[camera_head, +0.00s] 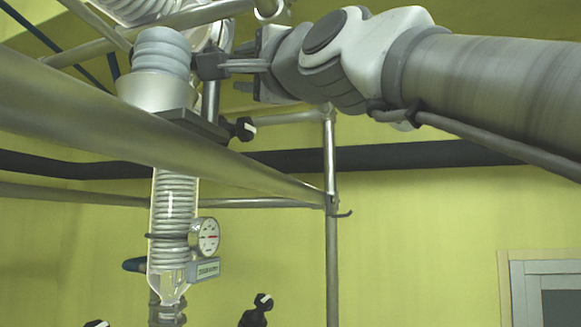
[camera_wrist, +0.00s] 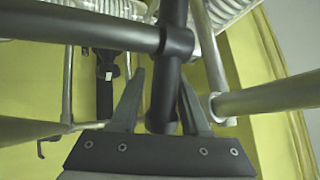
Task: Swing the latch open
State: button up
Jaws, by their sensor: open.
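I cannot tell for sure which part is the latch. A dark flat arm (camera_head: 190,125) under the metal collar ends in a black knob with a white mark (camera_head: 243,129). A similar black piece with a white mark (camera_wrist: 105,75) shows left of my fingers in the wrist view. My gripper (camera_head: 222,66) is open beside the grey ribbed sleeve (camera_head: 162,50). In the wrist view, a dark upright bar (camera_wrist: 163,100) shows between the spread fingers of my gripper (camera_wrist: 160,74). Whether the bar lies between them or beyond is unclear.
A thick metal rail (camera_head: 110,125) crosses in front of the glass coil column (camera_head: 174,215). A round gauge (camera_head: 207,236) sits on the column. A metal post (camera_head: 332,240) stands to the right. Metal pipes (camera_wrist: 270,98) surround my gripper. Open room lies right of the post.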

jog(key=shift+o, duration=0.7)
jog(key=shift+s, duration=0.1)
jog(key=shift+r, duration=0.1)
jog(key=b+v, duration=0.6)
jog(key=v, duration=1.1)
jog(key=shift+f, duration=0.2)
jog(key=shift+s, duration=0.15)
